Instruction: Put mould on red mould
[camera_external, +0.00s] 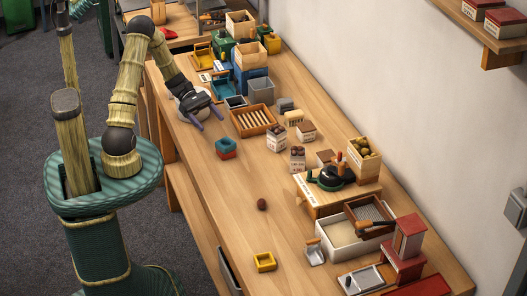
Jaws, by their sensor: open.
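A small blue-green square mould (225,142) sits with a red mould (229,155) on the wooden table, left of the middle. The blue-green one appears to rest on top of the red one; the fine fit between them is too small to tell. My gripper (208,120) is open and empty, with its two dark fingers apart, behind and to the left of the two moulds and clear of them. A yellow square mould (264,262) lies alone near the table's front edge.
A wooden tray of pale sticks (254,121) and a grey bin (261,90) stand behind the moulds. A brown chestnut (262,204) lies in the open middle. A low wooden stand (338,198) and a pale box (343,238) fill the right side.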

